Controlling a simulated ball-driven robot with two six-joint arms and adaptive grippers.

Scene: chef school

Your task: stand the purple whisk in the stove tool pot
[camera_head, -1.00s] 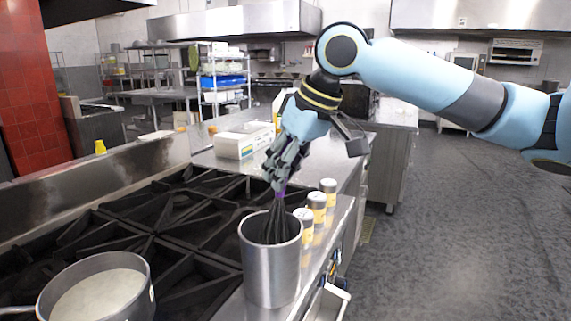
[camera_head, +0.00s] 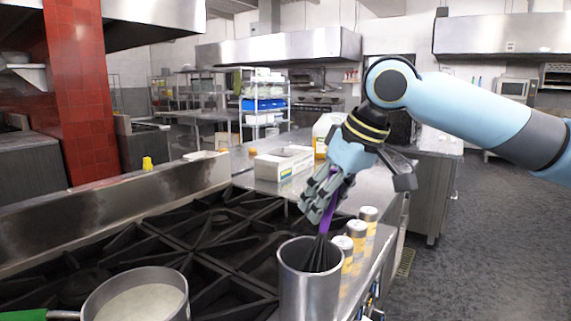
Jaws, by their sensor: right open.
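The purple whisk (camera_head: 330,209) has its black wire head down inside the metal tool pot (camera_head: 308,294), and its handle leans up to the right above the rim. The pot stands upright at the stove's front right corner. My right gripper (camera_head: 316,212) is open, just above the pot and close beside the handle. Its fingers are to the left of the handle in the picture; whether they touch it I cannot tell. The lower tip of the whisk is hidden inside the pot. My left gripper is not in view.
Several yellow-labelled shakers (camera_head: 356,234) stand right behind the pot. A saucepan (camera_head: 140,297) with pale contents is at the front left on the black burner grates (camera_head: 215,235). A white box (camera_head: 284,162) and a jug (camera_head: 326,132) stand on the counter behind.

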